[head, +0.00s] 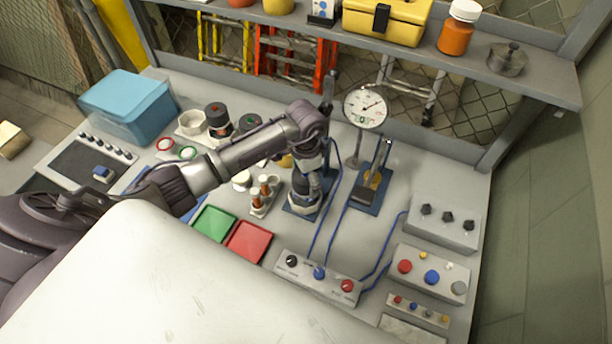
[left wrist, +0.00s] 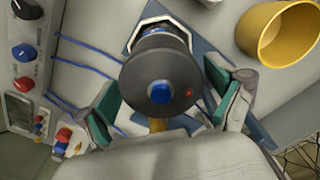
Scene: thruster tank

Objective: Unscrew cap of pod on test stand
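The pod's dark round cap (left wrist: 160,85), with a blue centre and a small red dot, faces the left wrist camera. Pale and dark parts of the pod (head: 305,190) show in the head view, upright on the blue base of the test stand (head: 292,207). My left gripper (left wrist: 162,100) is open, with one green-padded finger on each side of the cap and small gaps showing on both sides. In the head view my left gripper (head: 310,163) is over the pod, its fingers partly hidden. My right gripper is not in view.
A dial gauge (head: 366,107) stands behind a second blue-based fixture (head: 370,195), right of the pod. A yellow cup (left wrist: 275,38) is close to the gripper. A control box (head: 318,278) with blue cables, red tray (head: 249,241) and green tray (head: 213,223) lie in front.

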